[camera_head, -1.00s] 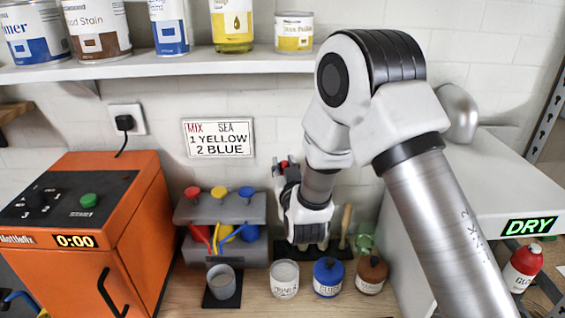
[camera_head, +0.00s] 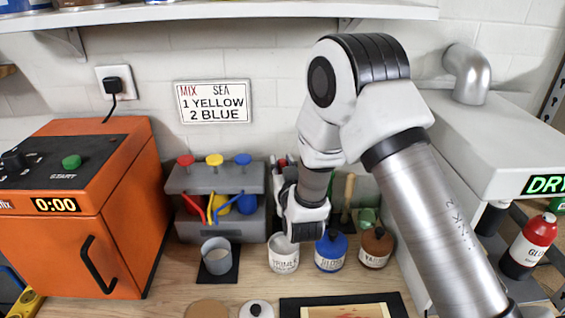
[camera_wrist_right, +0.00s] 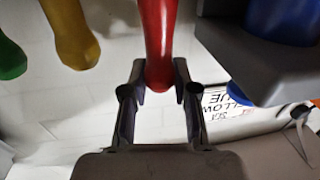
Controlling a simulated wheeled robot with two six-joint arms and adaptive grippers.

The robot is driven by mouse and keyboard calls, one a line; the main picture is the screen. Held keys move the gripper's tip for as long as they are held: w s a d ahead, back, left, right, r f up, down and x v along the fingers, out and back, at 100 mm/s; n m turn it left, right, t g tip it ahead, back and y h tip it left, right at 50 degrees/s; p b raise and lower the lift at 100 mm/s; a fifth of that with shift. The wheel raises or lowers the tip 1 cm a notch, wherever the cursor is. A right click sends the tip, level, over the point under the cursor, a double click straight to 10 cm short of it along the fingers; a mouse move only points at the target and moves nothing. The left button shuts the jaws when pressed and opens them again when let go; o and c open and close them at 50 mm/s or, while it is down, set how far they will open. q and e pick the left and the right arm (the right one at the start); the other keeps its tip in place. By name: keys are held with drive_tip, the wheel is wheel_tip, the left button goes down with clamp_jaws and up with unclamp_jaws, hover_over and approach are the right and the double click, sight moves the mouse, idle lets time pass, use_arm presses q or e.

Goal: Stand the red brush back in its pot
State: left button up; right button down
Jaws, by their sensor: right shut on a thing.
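My right gripper (camera_head: 281,173) is behind its wrist at the back of the bench, mostly hidden in the head view. In the right wrist view, which is upside down, the gripper (camera_wrist_right: 158,93) is shut on the end of the red brush's smooth handle (camera_wrist_right: 158,40). A bit of red (camera_head: 281,162) shows beside the fingers in the head view. A yellow handle (camera_wrist_right: 70,35) and a green handle (camera_wrist_right: 10,58) stand apart from the fingers. The pot and the brush's lower end are hidden. My left gripper is not in view.
The grey dispenser (camera_head: 213,180) with coloured taps stands close to the gripper. A grey cup (camera_head: 217,255), a white jar (camera_head: 283,265), a blue jar (camera_head: 331,262) and a brown jar (camera_head: 376,250) stand in front. An orange machine (camera_head: 95,220) is at left.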

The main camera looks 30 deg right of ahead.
drive_tip(key=shift+f, duration=0.3)
drive_tip(key=c, duration=0.8)
unclamp_jaws()
drive_tip(key=v, duration=1.2)
drive_tip(key=shift+r, duration=0.1)
